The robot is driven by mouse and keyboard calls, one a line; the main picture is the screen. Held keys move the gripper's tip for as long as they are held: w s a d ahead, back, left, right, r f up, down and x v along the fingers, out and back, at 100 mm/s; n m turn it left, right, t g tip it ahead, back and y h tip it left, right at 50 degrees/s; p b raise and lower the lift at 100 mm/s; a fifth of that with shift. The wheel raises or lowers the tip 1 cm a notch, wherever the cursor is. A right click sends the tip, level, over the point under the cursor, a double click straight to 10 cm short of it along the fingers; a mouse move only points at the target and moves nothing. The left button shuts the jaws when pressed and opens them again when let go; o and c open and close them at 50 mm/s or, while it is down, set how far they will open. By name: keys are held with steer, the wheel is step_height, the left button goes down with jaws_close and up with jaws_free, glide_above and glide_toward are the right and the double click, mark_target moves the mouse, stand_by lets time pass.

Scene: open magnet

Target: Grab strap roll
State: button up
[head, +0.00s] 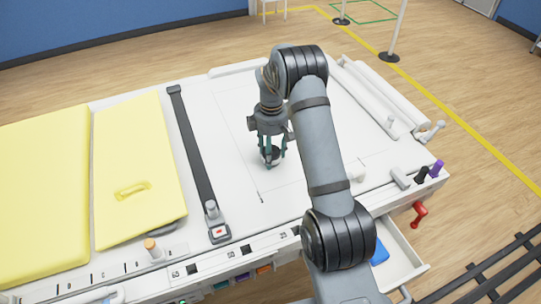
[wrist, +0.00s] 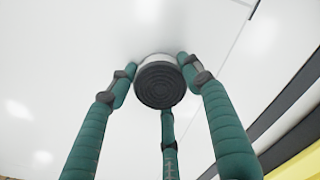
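The strap roll (wrist: 160,84) is a small dark coil with a pale rim. It is between the three green fingers of my gripper (wrist: 160,76) in the wrist view. The fingertips close around its sides and appear to touch it. The third finger's tip is partly hidden behind the roll. In the head view, my gripper (head: 271,152) points down, with the roll (head: 270,157) between its fingers at the white tabletop (head: 237,182). Whether the roll rests on the top or is just above it is hard to tell.
Yellow cushions (head: 140,160) lie left on the table, beside a dark strip (head: 190,140). White rolls (head: 382,95) lie along the far right edge. Coloured handles (head: 420,213) and an open drawer (head: 400,255) are at the right front. The white top around the gripper is mostly clear.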

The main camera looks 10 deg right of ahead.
steer(key=c, duration=0.6)
steer(key=shift+c, duration=0.6)
